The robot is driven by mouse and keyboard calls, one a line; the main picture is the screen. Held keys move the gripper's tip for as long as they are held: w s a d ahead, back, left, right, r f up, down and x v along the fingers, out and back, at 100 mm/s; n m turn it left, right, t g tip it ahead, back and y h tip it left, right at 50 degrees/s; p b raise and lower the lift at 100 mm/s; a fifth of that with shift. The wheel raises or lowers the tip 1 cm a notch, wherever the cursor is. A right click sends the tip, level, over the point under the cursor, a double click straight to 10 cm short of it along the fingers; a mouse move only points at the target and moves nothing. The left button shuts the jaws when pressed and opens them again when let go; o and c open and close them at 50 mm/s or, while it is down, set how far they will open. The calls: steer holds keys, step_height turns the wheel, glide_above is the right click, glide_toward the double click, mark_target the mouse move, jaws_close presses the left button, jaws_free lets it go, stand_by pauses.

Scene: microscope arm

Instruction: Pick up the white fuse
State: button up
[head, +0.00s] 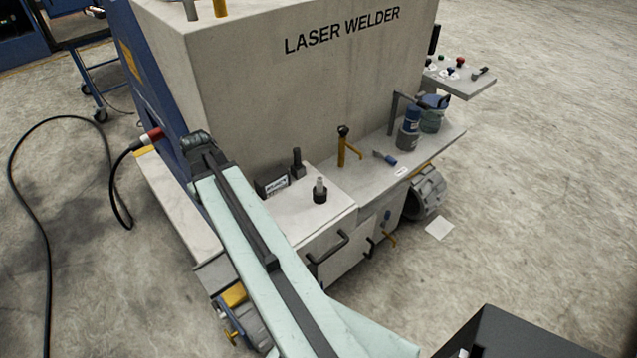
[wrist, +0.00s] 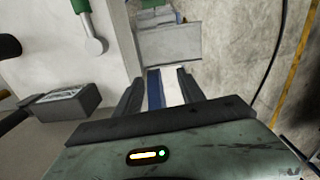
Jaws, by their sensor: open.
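A small pale cylinder, which looks like the white fuse (head: 320,184), stands upright in a black round base on the white cabinet top at the front of the laser welder. My gripper (head: 200,143) is at the far end of my pale green arm, left of the fuse and beside the welder's blue side; its fingers are hard to make out there. In the wrist view my gripper (wrist: 161,76) shows two dark fingers apart, with nothing held between them. I cannot make out the fuse for certain in the wrist view.
A labelled dark box (head: 271,186) and a black post (head: 297,163) stand behind the fuse. A yellow upright tool (head: 346,147), a blue-handled item (head: 385,158) and blue-topped containers (head: 410,127) are on the ledge to the right. The welder body (head: 290,85) rises behind.

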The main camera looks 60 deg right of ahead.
steer(key=s+d+r+m+p, duration=0.15)
steer(key=s+d, duration=0.25)
steer(key=d, duration=0.4)
steer(key=s+d+r+m+p, duration=0.15)
steer(key=s+d, duration=0.25)
steer(key=d, duration=0.4)
step_height(320, 180, up, 2)
steer(key=r+p, duration=0.1)
glide_above(320, 178)
steer(key=shift+a+f+m, duration=0.15)
steer(key=shift+f+m, duration=0.1)
steer(key=shift+m, duration=0.15)
step_height(320, 178, down, 8)
steer(key=b, duration=0.8)
steer(key=shift+f, duration=0.15)
steer(key=shift+r, duration=0.2)
jaws_close()
